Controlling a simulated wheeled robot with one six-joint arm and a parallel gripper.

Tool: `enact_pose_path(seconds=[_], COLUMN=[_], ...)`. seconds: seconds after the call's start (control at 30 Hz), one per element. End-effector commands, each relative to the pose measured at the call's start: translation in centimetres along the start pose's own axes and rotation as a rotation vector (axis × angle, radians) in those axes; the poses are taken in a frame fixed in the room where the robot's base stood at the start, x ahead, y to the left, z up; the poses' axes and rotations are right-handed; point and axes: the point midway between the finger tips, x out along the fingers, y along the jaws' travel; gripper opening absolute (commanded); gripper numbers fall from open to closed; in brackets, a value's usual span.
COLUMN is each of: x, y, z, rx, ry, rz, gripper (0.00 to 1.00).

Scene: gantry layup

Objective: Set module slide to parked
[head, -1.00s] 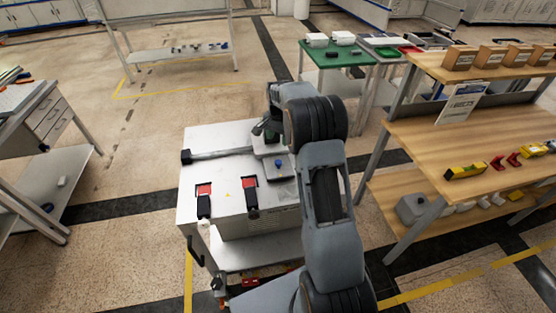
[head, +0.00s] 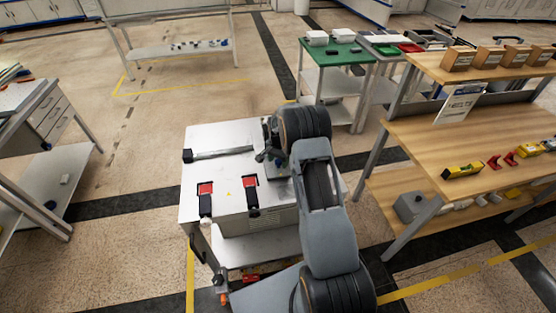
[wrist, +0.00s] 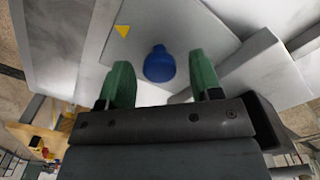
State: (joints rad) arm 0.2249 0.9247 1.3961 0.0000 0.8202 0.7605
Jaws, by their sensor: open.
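A blue knob (wrist: 159,64) stands on a light grey plate (wrist: 185,35) in the wrist view, near a yellow triangle mark. My gripper (wrist: 163,82) is open, with one green finger on each side of the knob's near part and nothing gripped. In the head view my gripper (head: 272,158) is low over the right part of the white cabinet top (head: 220,137), and my arm hides the knob. A grey rail (head: 222,153) with a black end block (head: 188,155) runs along the cabinet top to the left. I cannot tell which part is the module slide.
Two red-and-black switch handles (head: 205,190) (head: 250,182) sit at the cabinet's front left. A wooden bench (head: 465,140) with a spirit level and red clamps stands to the right. A green table (head: 340,53) is behind. The floor left of the cabinet is clear.

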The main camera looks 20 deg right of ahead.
Motion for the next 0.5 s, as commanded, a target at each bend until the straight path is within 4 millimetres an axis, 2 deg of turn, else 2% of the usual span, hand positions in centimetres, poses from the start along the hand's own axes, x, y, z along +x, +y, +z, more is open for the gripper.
enact_pose_path(seconds=[0.2,0.5], x=[0.01,0.00], y=[0.01,0.01], z=[-0.01,0.00], rx=[0.000,0.000], ry=[0.000,0.000], rz=[0.000,0.000], gripper=[0.57,0.28])
